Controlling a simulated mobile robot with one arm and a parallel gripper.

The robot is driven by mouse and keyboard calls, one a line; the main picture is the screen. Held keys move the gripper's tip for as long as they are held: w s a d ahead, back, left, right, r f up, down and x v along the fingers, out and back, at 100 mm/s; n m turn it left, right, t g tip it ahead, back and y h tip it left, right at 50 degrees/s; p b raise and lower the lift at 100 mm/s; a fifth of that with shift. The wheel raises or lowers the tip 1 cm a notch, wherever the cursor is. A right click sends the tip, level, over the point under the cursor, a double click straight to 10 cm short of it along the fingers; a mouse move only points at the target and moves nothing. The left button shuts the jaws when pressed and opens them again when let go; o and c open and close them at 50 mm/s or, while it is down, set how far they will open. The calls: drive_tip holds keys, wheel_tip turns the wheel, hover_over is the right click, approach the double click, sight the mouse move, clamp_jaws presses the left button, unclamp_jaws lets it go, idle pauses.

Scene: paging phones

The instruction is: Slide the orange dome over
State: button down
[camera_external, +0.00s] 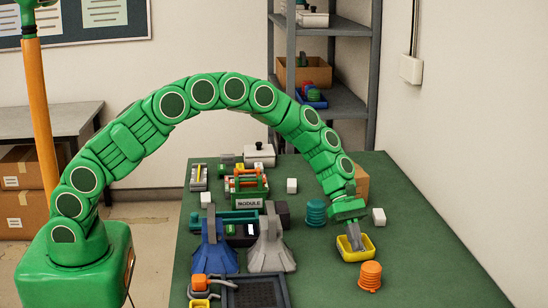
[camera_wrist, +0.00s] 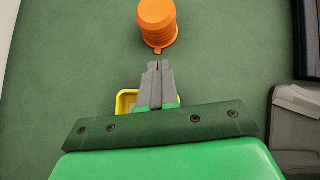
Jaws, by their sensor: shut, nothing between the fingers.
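The orange dome (camera_external: 370,276) is a ribbed, rounded piece standing on the green table near its right front. In the wrist view the orange dome (camera_wrist: 157,22) lies just beyond my fingertips, with a small tab on its near edge. My gripper (camera_external: 357,246) points down over a yellow tray (camera_external: 342,250), with its fingers closed together and empty. In the wrist view my gripper (camera_wrist: 157,66) is apart from the dome, with a strip of green table between them. The yellow tray (camera_wrist: 125,103) is mostly hidden under my gripper there.
A blue funnel-like piece (camera_external: 214,252), a grey one (camera_external: 271,250) and a dark tray (camera_external: 254,294) are to the left.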

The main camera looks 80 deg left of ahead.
drive_tip(key=v, duration=0.9)
drive_tip(key=s+d+r+m+g+y, duration=0.1)
drive_tip(key=s+d+r+m, duration=0.35)
drive_tip(key=s, duration=0.35)
drive_tip(key=s+d+r+m+g+y, duration=0.1)
drive_tip(key=s+d+r+m, duration=0.4)
drive_tip(key=s, duration=0.4)
drive_tip(key=s+d+r+m+g+y, duration=0.1)
drive_tip(key=s+d+r+m, duration=0.25)
drive_tip(key=s+r, duration=0.35)
drive_tip(key=s+a+m+y, duration=0.3)
drive_tip(key=s+a+m, duration=0.1)
drive_tip(key=s, duration=1.1)
drive_tip(key=s+a+f+m+y, duration=0.1)
drive_tip(key=s+a+m+y, duration=0.1)
drive_tip(key=s, duration=1.4)
drive_tip(key=shift+a+m+g+y, duration=0.4)
drive_tip(key=shift+a+m, duration=0.5)
drive_tip(key=shift+a, duration=0.25)
